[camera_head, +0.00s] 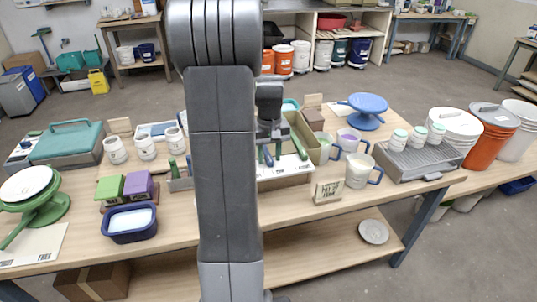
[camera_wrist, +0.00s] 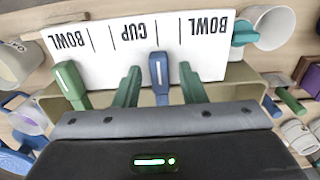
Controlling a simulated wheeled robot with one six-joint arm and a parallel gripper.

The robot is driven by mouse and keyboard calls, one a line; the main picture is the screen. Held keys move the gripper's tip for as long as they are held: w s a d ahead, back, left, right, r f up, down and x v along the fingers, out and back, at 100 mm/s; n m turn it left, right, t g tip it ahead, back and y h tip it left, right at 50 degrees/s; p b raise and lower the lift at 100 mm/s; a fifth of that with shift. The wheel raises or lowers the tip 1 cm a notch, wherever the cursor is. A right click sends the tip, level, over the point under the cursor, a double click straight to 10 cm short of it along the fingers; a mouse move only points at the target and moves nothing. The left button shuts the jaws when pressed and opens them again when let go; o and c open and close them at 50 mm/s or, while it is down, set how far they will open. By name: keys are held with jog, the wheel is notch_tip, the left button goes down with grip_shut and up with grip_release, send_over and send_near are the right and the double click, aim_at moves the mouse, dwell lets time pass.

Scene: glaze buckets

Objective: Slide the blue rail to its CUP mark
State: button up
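The blue rail (camera_wrist: 158,78) is an upright blue handle with a white stripe, standing at the white label board (camera_wrist: 120,48). In the wrist view the board's lettering is upside down: BOWL, CUP, BOWL with tick lines. The blue rail lines up with a tick just right of the CUP word (camera_wrist: 142,32). A green rail (camera_wrist: 70,85) with a white stripe stands further left. My gripper (camera_wrist: 160,76) is open, its green fingers on either side of the blue rail with gaps. The blue rail (camera_head: 268,156) also shows in the head view, below my gripper, partly hidden.
In the head view, mugs (camera_head: 357,170) and a small sign (camera_head: 328,192) stand right of the board. A blue tub (camera_head: 131,224) and green and purple blocks (camera_head: 139,186) are left of my arm.

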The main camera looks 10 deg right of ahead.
notch_tip(320, 180, up, 14)
jog(key=shift+b, duration=0.45)
jog(key=shift+f, duration=0.2)
dwell(0.3)
notch_tip(320, 180, down, 13)
jog(key=shift+r+p, duration=0.1)
jog(key=shift+p, duration=0.35)
jog(key=shift+a+f, duration=0.45)
jog(key=shift+a, duration=0.15)
jog(key=shift+r, duration=0.55)
